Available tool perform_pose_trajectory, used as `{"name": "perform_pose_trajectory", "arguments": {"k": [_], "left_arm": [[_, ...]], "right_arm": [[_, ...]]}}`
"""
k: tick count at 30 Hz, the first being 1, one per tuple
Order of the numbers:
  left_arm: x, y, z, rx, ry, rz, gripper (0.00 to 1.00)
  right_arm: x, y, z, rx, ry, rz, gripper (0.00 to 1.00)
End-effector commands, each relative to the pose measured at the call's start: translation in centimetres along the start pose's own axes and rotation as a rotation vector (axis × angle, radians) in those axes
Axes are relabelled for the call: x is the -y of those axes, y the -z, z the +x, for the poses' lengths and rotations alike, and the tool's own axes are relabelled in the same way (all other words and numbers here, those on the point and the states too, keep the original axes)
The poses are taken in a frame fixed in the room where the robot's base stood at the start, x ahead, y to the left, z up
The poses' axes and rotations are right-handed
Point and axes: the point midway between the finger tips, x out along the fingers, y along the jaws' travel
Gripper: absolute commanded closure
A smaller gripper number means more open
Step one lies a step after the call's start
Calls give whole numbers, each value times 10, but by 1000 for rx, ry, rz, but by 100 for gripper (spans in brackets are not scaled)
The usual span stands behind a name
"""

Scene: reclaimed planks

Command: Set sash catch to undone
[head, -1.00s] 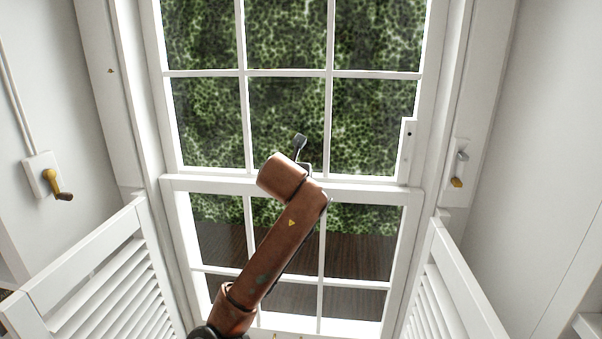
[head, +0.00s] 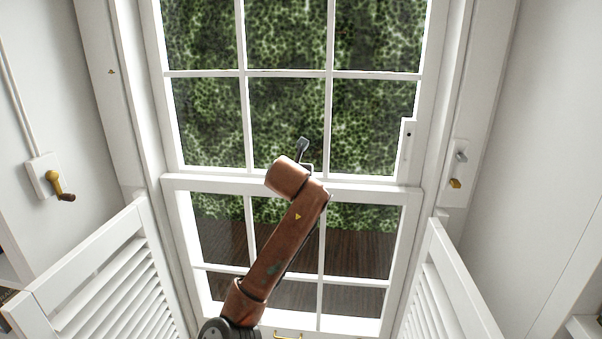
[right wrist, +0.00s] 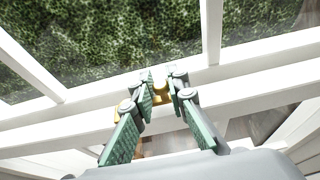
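The sash catch appears as a small gold piece (right wrist: 160,98) on the white meeting rail of the window in the right wrist view. My right gripper (right wrist: 163,90), with green-padded fingers, is at the rail with its fingertips on either side of the gold piece. The fingers spread wide near the palm and come close together at the tips. Whether they press on the catch is too small to tell, and so is the catch's position. In the head view my brown right arm reaches up to the rail and hides the catch and fingers. My left gripper is not in view.
The white sash window (head: 385,187) is framed by open louvred shutters at left (head: 85,270) and right (head: 445,285). A gold crank (head: 58,187) is on the left wall. A plate with small fittings (head: 458,170) is on the right jamb. Gold pulls show low on the window (head: 287,336).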

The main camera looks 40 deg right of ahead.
Motion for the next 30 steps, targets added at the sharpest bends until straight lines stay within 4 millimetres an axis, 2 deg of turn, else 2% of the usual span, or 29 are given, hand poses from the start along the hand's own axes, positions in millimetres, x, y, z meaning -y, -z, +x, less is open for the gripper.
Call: {"name": "perform_pose_trajectory", "arguments": {"k": [5, 11, 20, 30], "left_arm": [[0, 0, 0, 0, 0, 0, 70], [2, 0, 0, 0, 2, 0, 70], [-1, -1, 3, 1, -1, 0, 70], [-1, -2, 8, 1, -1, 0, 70]], "right_arm": [[0, 0, 0, 0, 0, 0, 100], [3, -2, 3, 0, 1, 1, 100], [-1, 1, -2, 2, 43, 16, 100], [-5, 4, -14, 3, 256, 101, 100]]}}
